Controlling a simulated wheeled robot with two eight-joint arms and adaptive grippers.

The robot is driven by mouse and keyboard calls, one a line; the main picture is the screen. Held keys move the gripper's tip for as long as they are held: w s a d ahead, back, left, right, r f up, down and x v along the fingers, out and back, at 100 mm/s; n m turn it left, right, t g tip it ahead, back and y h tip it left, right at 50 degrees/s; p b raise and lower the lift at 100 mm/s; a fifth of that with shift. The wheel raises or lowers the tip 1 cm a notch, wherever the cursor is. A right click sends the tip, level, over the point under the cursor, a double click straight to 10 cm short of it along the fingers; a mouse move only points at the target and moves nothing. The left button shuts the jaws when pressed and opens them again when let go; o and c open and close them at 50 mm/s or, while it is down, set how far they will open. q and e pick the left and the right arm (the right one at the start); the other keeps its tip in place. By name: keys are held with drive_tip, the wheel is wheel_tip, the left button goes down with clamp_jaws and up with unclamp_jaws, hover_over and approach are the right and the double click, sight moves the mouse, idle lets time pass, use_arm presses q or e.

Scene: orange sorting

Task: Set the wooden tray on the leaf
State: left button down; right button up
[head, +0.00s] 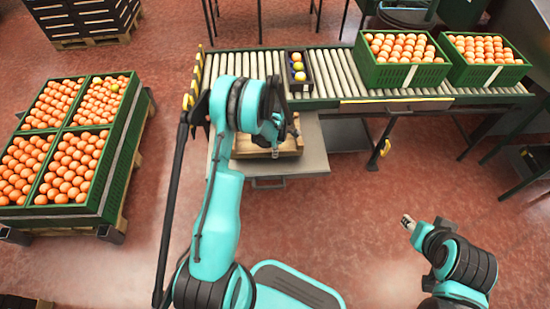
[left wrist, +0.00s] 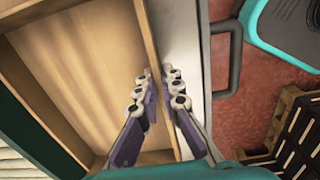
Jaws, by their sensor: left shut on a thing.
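The wooden tray (head: 250,152) is over the grey metal leaf (head: 316,150) at the conveyor's near side. It looks empty and level in the left wrist view (left wrist: 75,65). My left gripper (head: 277,133) is at the tray's near side, partly hidden by my arm in the head view. In the left wrist view its fingers (left wrist: 161,88) straddle the tray's thin side wall and are shut on it. The leaf's pale edge (left wrist: 181,50) runs beside that wall. I cannot tell whether the tray's bottom touches the leaf. My right gripper (head: 408,222) is away from the tray, over open floor.
The roller conveyor (head: 335,72) lies behind the leaf, with a small dark box (head: 298,72) of coloured balls and green crates of oranges (head: 400,75) on it. More green crates (head: 110,145) stand on a pallet at left. The red floor (head: 350,235) in front is clear.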

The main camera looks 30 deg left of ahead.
use_arm(q)
wheel_tip(320, 180, down, 4)
drive_tip(key=shift+r+b, duration=0.1)
drive_tip(key=shift+b, duration=0.75)
drive_tip(key=shift+r, duration=0.15)
drive_tip(key=c, duration=1.7)
unclamp_jaws()
